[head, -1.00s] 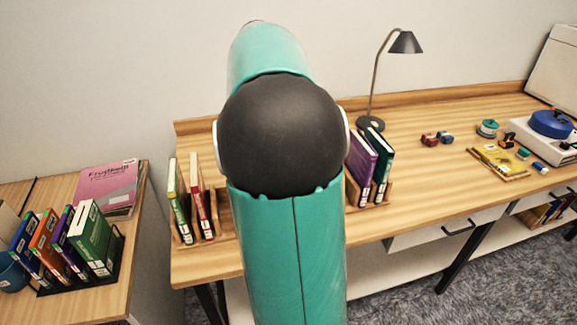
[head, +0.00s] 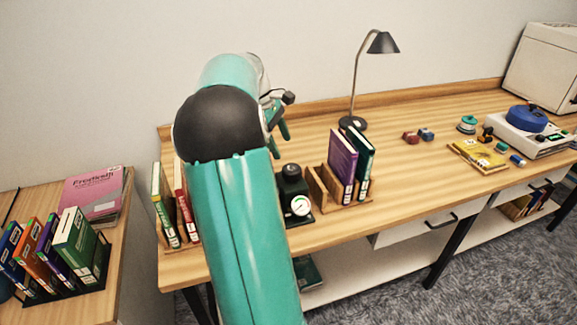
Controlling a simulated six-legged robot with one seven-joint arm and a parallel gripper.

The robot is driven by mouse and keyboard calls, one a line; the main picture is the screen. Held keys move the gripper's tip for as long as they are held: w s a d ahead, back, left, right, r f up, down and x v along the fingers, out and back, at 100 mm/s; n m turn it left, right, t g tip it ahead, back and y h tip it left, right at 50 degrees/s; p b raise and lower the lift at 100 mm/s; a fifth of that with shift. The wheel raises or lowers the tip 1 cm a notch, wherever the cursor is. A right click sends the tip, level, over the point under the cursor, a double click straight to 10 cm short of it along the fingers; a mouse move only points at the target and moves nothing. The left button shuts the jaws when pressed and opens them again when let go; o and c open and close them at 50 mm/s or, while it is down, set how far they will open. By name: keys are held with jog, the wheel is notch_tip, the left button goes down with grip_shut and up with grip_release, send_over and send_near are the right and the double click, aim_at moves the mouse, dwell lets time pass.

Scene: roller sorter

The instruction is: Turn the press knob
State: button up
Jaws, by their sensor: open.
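A small black device with a round white gauge (head: 299,205) stands on the long wooden desk, between the books and the bookend. It looks like the press. A dark rounded cap (head: 291,170) on its top may be the knob, but it is too small to tell. My gripper (head: 279,126) shows partly behind my arm, with green fingers pointing down. It is open and empty, above and behind the device in the picture, apart from it. My arm hides part of the desk to the left of the device.
A wooden bookend with purple and green books (head: 349,165) stands right of the device. More books (head: 164,205) stand to its left. A black lamp (head: 381,43) is behind. A white machine with a blue dome (head: 526,118) sits far right. The desk middle (head: 425,180) is clear.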

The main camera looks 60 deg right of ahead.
aim_at(291, 167)
jog(key=x, duration=0.8)
jog(key=shift+f, duration=0.3)
jog(key=shift+c, duration=0.2)
jog(key=c, duration=0.9)
